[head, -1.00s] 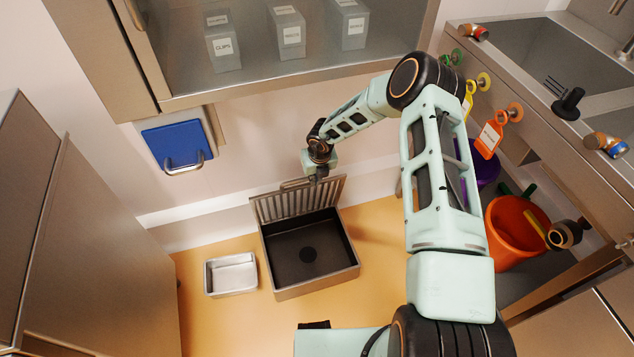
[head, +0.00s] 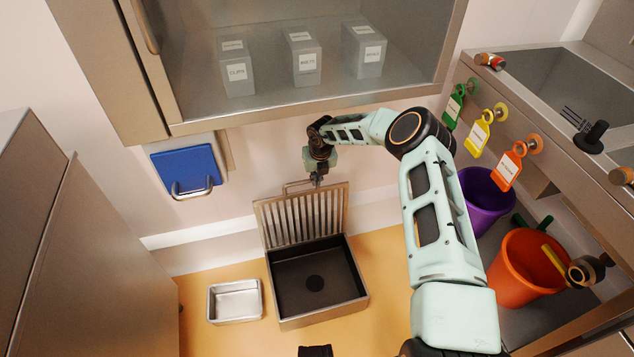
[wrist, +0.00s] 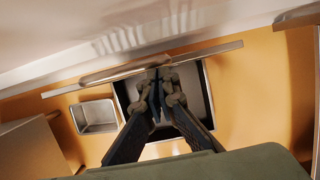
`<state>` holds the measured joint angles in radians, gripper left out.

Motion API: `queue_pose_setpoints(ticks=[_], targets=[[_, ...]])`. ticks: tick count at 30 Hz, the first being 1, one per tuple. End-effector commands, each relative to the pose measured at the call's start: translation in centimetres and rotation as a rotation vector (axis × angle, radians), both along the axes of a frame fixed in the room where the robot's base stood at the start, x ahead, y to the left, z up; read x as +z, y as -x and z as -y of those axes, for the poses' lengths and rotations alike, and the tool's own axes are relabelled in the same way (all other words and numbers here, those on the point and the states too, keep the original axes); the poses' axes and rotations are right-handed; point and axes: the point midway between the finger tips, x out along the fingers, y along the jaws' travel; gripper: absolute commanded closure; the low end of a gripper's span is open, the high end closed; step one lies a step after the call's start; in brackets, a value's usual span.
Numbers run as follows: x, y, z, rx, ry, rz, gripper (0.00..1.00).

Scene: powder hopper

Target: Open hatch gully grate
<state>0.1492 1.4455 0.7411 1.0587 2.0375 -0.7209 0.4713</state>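The gully grate (head: 290,218), a slatted metal panel, stands about upright on the back edge of the dark, open gully box (head: 318,283). Its thin handle (head: 298,184) runs along the top edge. My gripper (head: 318,181) points down at the handle's right end. In the wrist view the grate (wrist: 215,52) shows nearly edge-on as a long bar, and my gripper's fingertips (wrist: 160,77) are close together beside it. The fingers look shut. I cannot tell whether the handle is between them or only touched.
A small metal tray (head: 235,302) sits on the floor left of the gully. A wall cabinet (head: 290,112) overhangs the area. A blue wall box (head: 186,174) hangs left. Purple (head: 484,200) and orange (head: 524,270) buckets stand right, beneath the sink counter.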

Motion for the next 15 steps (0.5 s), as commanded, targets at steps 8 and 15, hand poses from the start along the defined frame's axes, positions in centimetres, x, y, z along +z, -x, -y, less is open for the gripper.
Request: queue_pose_setpoints(ticks=[8,15], targets=[[0.2,-0.2,-0.1,0.0,-0.002,0.005,1.0],[1.5,-0.1,0.0,0.0,-0.003,0.008,1.0]])
